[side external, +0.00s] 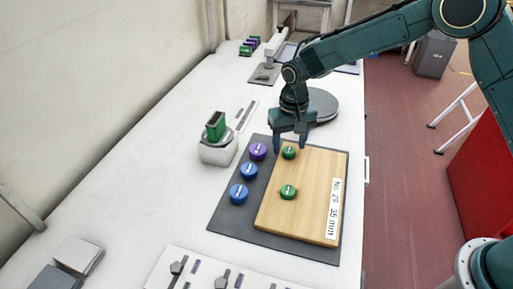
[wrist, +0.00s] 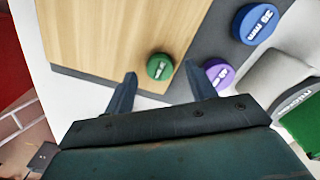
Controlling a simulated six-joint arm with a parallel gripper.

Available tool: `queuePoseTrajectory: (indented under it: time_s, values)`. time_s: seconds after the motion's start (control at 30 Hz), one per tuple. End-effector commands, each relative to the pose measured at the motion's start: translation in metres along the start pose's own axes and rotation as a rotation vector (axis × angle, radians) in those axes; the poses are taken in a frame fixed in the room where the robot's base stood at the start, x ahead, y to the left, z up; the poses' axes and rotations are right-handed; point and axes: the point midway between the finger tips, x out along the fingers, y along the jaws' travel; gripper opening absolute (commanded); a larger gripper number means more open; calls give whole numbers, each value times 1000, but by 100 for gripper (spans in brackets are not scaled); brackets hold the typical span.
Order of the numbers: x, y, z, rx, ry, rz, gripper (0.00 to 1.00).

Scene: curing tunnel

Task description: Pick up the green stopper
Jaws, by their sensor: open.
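Two round green stoppers sit on a light wooden board (side external: 310,205) in the side view: a far green stopper (side external: 289,153) and a near green stopper (side external: 288,192). My gripper (side external: 290,146) is open, pointing down at the far end of the board, by the far stopper. In the wrist view one green stopper (wrist: 159,67) shows in line with the gap between my open fingers (wrist: 159,75), just beyond the tips. Nothing is held. I cannot tell how high the fingertips are above the board.
A purple stopper (side external: 258,151) and two blue stoppers, one in the middle (side external: 249,170) and one nearer (side external: 238,194), lie on the grey mat (side external: 228,213) left of the board. A white device (side external: 218,151) with a green block stands farther left. A grey disc (side external: 322,104) lies behind my gripper.

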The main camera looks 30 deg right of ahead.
Motion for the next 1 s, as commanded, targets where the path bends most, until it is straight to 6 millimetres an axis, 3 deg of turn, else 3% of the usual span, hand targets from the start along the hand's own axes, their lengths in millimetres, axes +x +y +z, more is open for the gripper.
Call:
queuePoseTrajectory:
  time_s: [0.2, 0.67, 0.9, 1.0]
  values:
    - [13, 0, 0, 0, 0, 0, 56]
    - [12, 0, 0, 0, 1, 0, 56]
    - [12, 0, 0, 0, 1, 0, 11]
    - [12, 0, 0, 0, 1, -1, 8]
